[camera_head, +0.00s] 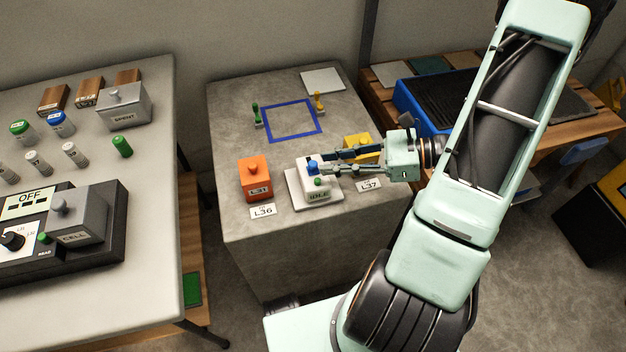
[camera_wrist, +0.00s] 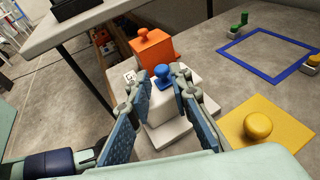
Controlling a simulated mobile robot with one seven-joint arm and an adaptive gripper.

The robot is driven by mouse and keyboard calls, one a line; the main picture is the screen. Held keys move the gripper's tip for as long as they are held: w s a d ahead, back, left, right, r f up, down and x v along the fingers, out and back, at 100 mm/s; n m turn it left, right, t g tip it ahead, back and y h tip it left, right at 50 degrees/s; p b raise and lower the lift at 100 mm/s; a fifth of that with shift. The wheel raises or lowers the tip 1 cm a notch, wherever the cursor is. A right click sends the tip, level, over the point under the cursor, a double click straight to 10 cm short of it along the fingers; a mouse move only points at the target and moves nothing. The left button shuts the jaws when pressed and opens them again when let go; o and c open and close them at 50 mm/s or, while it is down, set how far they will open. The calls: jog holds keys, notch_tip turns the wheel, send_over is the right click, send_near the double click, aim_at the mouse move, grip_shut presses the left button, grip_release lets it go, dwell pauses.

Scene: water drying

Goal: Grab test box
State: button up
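A white box (camera_head: 316,188) with a blue knob (camera_head: 312,168) on top stands on a white base plate (camera_head: 298,203) on the grey table. The lettering on its front is too small to read surely, and I cannot tell which box is the test box. My gripper (camera_head: 322,163) reaches in from the right, fingers level with the blue knob. In the wrist view, the blue knob (camera_wrist: 162,77) shows between the two open fingertips (camera_wrist: 163,84), with a gap on each side. The white box (camera_wrist: 166,112) shows below it, partly hidden by the fingers.
An orange box (camera_head: 255,180) stands left of the white box. A blue square outline (camera_head: 293,104) on the table is empty. Label cards (camera_head: 263,211) lie at the front. Another table (camera_head: 158,160) stands at left.

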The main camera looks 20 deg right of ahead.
aim_at(313, 163)
jog(key=b+x, duration=0.1)
jog(key=x, duration=0.4)
grip_shut()
dwell(0.3)
